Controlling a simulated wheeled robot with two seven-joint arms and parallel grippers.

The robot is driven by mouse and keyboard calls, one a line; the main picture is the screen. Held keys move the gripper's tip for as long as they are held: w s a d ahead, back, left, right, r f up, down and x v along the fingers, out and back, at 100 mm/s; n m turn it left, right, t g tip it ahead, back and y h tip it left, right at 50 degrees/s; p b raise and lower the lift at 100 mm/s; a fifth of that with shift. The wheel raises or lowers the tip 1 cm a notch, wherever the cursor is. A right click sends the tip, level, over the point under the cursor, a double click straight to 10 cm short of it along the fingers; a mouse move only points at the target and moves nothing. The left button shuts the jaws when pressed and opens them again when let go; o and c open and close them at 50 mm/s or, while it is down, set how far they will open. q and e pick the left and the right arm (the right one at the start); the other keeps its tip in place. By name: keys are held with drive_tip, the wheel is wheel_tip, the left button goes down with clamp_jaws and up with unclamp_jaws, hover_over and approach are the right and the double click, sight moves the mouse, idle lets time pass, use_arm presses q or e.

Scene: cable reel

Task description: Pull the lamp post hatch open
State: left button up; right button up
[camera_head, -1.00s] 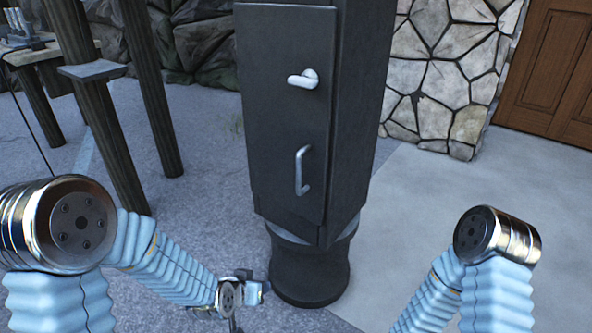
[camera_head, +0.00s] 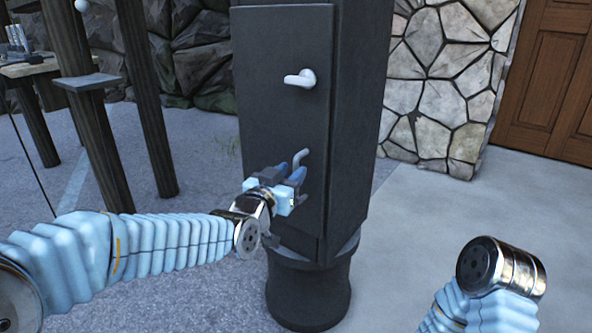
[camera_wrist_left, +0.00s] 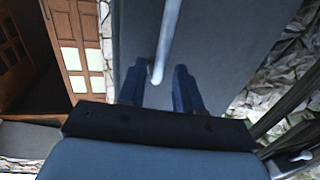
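The lamp post hatch (camera_head: 255,110) is a dark grey door on the front of the dark post (camera_head: 360,110). It looks shut. A white lever (camera_head: 300,79) sits high on it. A vertical silver pull handle (camera_head: 301,156) sits lower, its lower part hidden by my left gripper (camera_head: 290,170). The left gripper is in front of the hatch at the handle. In the left wrist view, its two blue fingers (camera_wrist_left: 158,88) are apart, with the handle (camera_wrist_left: 167,40) reaching between them and a gap on both sides. My right gripper is out of view.
The round dark base (camera_head: 310,290) of the post stands on the paving. Wooden posts and a table (camera_head: 40,68) are at the left. A stone wall (camera_head: 435,90) and a brown wooden door (camera_head: 555,80) are at the right. The pale ground right of the post is clear.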

sight(295, 169)
use_arm(q)
drive_tip(key=shift+x, duration=1.7)
drive_tip(key=shift+c, duration=0.3)
clamp_jaws()
